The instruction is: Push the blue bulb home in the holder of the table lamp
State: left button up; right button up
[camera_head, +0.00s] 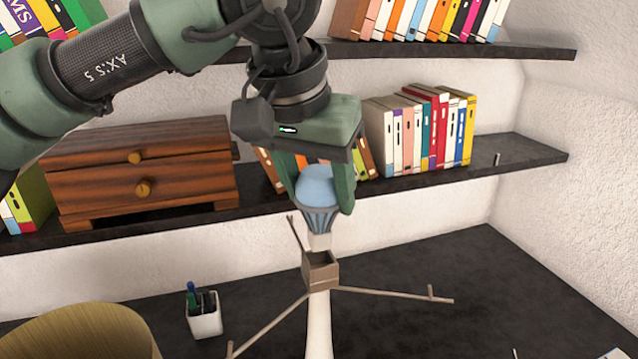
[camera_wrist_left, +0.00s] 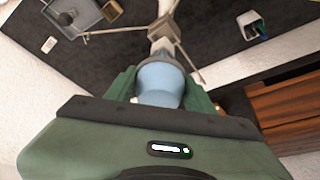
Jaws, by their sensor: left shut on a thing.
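The blue bulb (camera_head: 318,187) is upright, with a ribbed grey-blue collar and a white base pointing down. My left gripper (camera_head: 320,200) is shut on it, one green finger on each side. The table lamp's holder (camera_head: 320,270) is a small brown open-topped box on a pale stem, with thin arms spreading out. The bulb's base is right above the holder's opening; I cannot tell whether it touches or has entered. In the left wrist view the bulb (camera_wrist_left: 160,83) is between the fingers, with the holder (camera_wrist_left: 164,30) beyond it. My right gripper is out of view.
A wooden drawer box (camera_head: 140,170) and several books (camera_head: 425,130) stand on the dark shelf behind. A white pen cup (camera_head: 204,314) and a round yellowish thing (camera_head: 80,335) are at lower left. The dark desk (camera_head: 450,265) right of the lamp is mostly clear.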

aim_at(319, 220)
pick_arm(q)
jog(key=shift+f+b, duration=0.5)
jog(key=shift+f, duration=0.5)
jog(key=shift+f+b, duration=0.65)
jog(key=shift+f, duration=0.45)
jog(key=shift+f, duration=0.2)
jog(key=o, duration=1.4)
jog(key=shift+o, duration=0.2)
